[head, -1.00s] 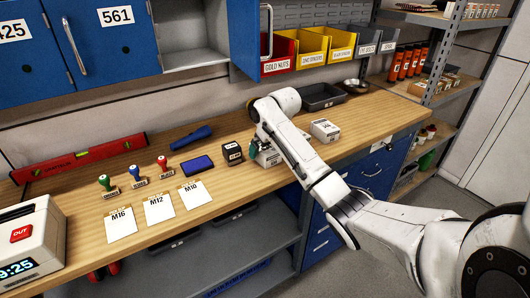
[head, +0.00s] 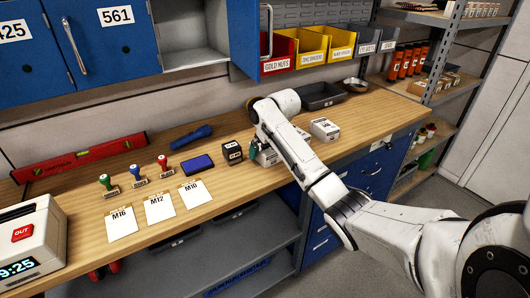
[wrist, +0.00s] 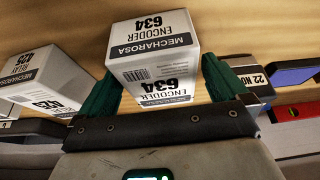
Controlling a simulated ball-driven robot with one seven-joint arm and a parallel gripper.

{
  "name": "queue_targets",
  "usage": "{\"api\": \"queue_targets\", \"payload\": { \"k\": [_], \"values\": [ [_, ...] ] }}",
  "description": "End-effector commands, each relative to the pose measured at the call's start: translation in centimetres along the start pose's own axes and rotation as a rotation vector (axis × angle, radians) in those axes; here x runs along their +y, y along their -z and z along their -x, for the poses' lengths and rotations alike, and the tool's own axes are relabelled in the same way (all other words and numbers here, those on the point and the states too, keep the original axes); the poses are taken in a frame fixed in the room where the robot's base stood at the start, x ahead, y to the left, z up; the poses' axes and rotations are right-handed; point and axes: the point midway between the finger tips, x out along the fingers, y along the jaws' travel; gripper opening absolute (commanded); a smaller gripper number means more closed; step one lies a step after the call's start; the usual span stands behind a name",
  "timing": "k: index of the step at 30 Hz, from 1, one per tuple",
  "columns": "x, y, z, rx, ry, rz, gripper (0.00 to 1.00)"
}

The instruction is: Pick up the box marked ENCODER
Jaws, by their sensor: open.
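The white ENCODER box (wrist: 155,50), marked 634 and MECHAROSA, stands on the wooden bench, its lettering upside down in the wrist view. My gripper (wrist: 160,88) is open, with one green finger on each side of the box's near part. I cannot tell whether either finger touches it. In the head view my gripper (head: 256,155) is low over the bench beside the black date stamp (head: 232,152). My arm hides most of the box there.
Another white box (head: 325,129) stands to the right; in the wrist view it reads 425 (wrist: 42,72). A dark tray (head: 320,96) is behind. Bench space in front is clear.

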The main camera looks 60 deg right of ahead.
Motion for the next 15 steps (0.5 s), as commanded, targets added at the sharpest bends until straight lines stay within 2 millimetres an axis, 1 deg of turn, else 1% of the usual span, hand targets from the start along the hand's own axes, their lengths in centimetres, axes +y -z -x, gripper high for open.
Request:
{"api": "queue_targets", "payload": {
  "k": [2,15],
  "values": [
    [0.00,-0.01,-0.01,0.000,0.000,0.000,0.98],
    [0.01,0.00,0.00,0.000,0.000,0.000,0.56]
  ]
}}
